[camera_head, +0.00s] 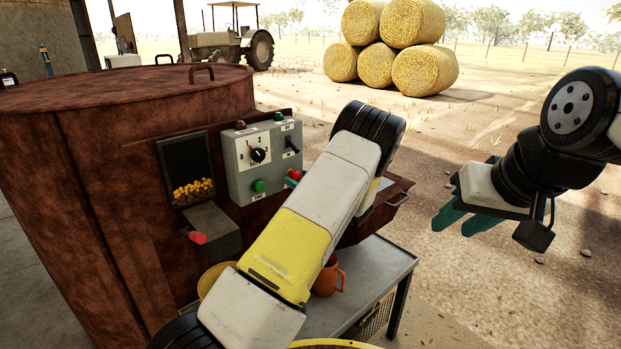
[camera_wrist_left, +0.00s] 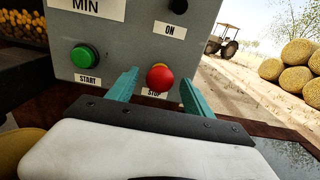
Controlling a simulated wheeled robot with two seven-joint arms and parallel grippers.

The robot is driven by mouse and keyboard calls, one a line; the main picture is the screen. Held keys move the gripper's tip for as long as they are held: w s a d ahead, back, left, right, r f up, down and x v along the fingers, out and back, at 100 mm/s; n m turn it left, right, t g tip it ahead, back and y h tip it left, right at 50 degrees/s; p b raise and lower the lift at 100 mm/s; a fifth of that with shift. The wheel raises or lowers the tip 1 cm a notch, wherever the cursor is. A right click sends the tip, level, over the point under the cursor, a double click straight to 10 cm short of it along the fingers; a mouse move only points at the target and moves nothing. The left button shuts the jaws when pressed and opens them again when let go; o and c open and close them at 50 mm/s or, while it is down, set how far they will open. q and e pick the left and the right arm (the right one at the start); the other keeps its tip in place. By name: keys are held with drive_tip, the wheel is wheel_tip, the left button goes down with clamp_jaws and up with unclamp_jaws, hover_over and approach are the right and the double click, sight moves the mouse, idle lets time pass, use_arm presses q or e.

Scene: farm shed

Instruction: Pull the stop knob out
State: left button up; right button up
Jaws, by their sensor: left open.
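The red stop knob (camera_wrist_left: 160,77) sits on the lower right of the grey control box (camera_wrist_left: 128,50), above a STOP label. In the head view the knob (camera_head: 296,174) shows just beside my left arm. My left gripper (camera_wrist_left: 160,88) is open, with one teal finger on each side of the knob. Gaps show between knob and fingers. In the head view this gripper (camera_head: 291,181) is mostly hidden behind my forearm. My right gripper (camera_head: 463,220) is open and empty, off to the right over the dirt ground.
A green START button (camera_wrist_left: 85,55) is left of the knob. The box also carries a dial (camera_head: 258,154) and an ON switch (camera_head: 291,146). The box is on a rusty drum (camera_head: 100,150). An orange mug (camera_head: 329,276) stands on a metal table (camera_head: 385,262) below my left arm.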

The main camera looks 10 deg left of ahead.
use_arm(q)
drive_tip(key=shift+d, duration=0.1)
drive_tip(key=v, duration=0.7)
drive_tip(key=shift+s+d, duration=0.25)
drive_tip(key=s+a+r+n+g+h, duration=0.3)
drive_tip(key=s+a+r+n+g, duration=0.15)
drive_tip(key=s+n, duration=0.4)
drive_tip(key=s+a+r+n+g+h, duration=0.3)
drive_tip(key=s+a+n+g, duration=0.25)
drive_tip(key=s, duration=0.55)
drive_tip(key=s+d+r+n+t+h, duration=0.2)
drive_tip(key=s+d+r+n+h, duration=0.3)
drive_tip(key=s, duration=0.4)
drive_tip(key=s+d+r+n+t+h, duration=0.3)
drive_tip(key=s+d+r+n+h, duration=0.2)
drive_tip(key=s, duration=0.4)
drive_tip(key=shift+s+r+n, duration=0.35)
drive_tip(key=shift+r+n, duration=0.05)
drive_tip(key=shift+n, duration=0.1)
